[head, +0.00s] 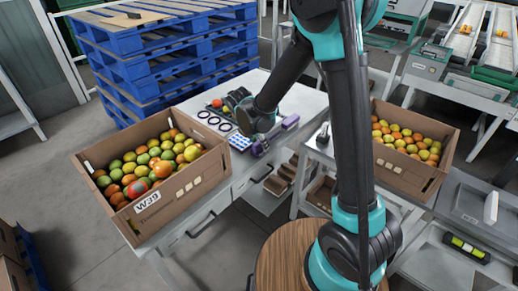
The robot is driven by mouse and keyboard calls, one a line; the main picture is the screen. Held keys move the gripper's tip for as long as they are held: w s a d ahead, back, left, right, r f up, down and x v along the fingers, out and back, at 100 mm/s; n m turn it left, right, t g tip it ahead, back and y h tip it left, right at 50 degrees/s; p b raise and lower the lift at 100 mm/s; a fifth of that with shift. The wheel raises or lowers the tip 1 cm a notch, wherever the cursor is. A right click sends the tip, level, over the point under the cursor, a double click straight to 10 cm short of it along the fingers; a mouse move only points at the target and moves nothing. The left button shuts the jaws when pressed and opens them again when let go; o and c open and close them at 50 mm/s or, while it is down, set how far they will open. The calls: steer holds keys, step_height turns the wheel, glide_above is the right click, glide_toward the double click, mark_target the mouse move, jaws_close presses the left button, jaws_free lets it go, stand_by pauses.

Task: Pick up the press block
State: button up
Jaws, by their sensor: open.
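My gripper (260,146) is low over the white worktable (304,103), at the end of my dark arm. It is small in the head view and its fingers are partly hidden by the wrist. A small purple-grey block-like piece (290,122) lies just to the right of it on the tabletop. It may be the press block, but its shape is too small to be sure. I see nothing held between the fingers.
Several black rings (214,120) and a blue-white card (240,141) lie left of my gripper. Blue pallets (150,70) are stacked behind.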

steer(key=shift+c, duration=0.5)
jaws_close()
steer(key=shift+r, duration=0.15)
step_height(320, 180, up, 20)
stand_by(0.3)
